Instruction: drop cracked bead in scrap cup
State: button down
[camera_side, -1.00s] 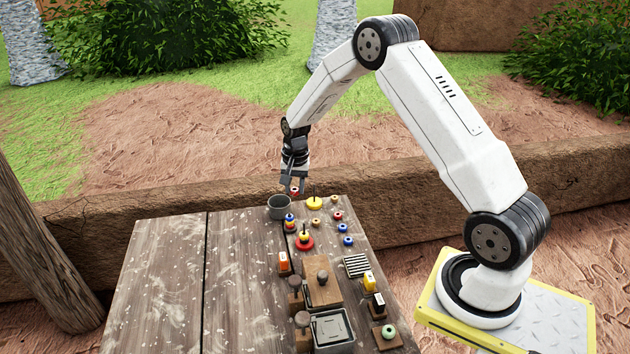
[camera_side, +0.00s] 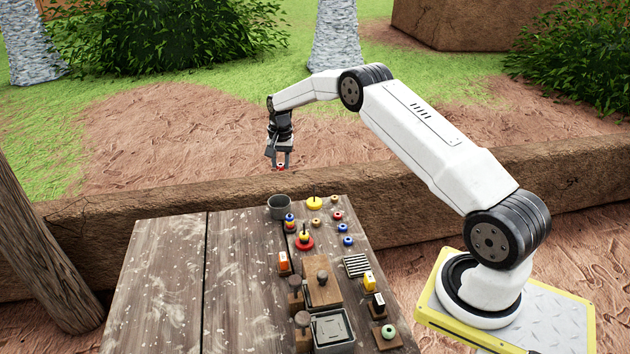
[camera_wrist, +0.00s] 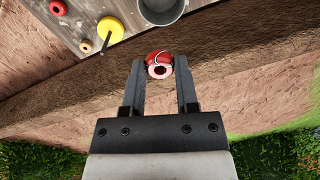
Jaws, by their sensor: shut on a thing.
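My gripper (camera_side: 280,163) is raised above and beyond the far edge of the table. It is shut on a red bead (camera_wrist: 159,64), which shows between the fingertips in the wrist view. The bead has a pale line across its red side and a pale face with a dark hole. It also shows as a small red spot in the side view (camera_side: 281,166). The grey scrap cup (camera_side: 279,207) stands at the far edge of the table, below the gripper. In the wrist view the cup (camera_wrist: 162,10) is at the top, cut off by the frame, apart from the bead.
A yellow disc with a peg (camera_side: 314,203) stands right of the cup. Several loose beads and a red-based peg stack (camera_side: 304,242) are nearby. A grey tray (camera_side: 333,329) and wooden blocks fill the near right. The table's left side (camera_side: 170,280) is clear.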

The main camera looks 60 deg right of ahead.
jog(key=shift+w+d, duration=0.1)
jog(key=shift+f, duration=0.1)
jog(key=shift+f, duration=2.85)
jog(key=shift+c, duration=1.4)
grip_release()
notch_tip(320, 180, up, 8)
jog(key=shift+s, duration=0.2)
